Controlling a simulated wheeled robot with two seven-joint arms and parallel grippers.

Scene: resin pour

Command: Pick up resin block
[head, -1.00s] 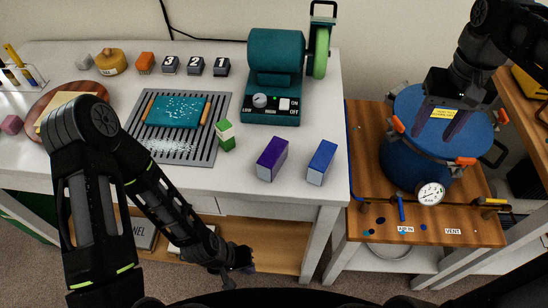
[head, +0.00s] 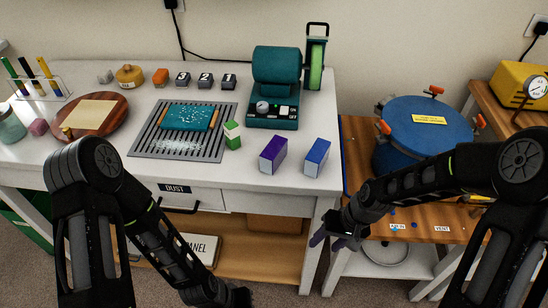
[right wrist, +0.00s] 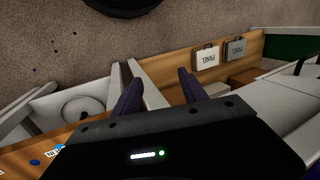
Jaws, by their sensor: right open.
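A teal slab with wooden strips at its ends (head: 188,117), which looks like the resin block, lies on the grey slatted mat (head: 150,151) on the white bench in the head view. My right gripper (head: 333,238) is open and empty, low beside the bench's right front corner, well away from the slab. Its two dark fingers stand apart in the right wrist view (right wrist: 160,92), with floor and shelf beyond. My left gripper (head: 232,297) is low at the bottom edge in the head view, dark and partly cut off; its jaws are unclear.
Green (head: 232,135), purple (head: 273,154) and blue (head: 317,157) blocks stand near the bench's front right. A teal grinder machine (head: 276,72) is behind them. A blue pot (head: 425,135) stands on the wooden side table. A round board (head: 112,118) is at left.

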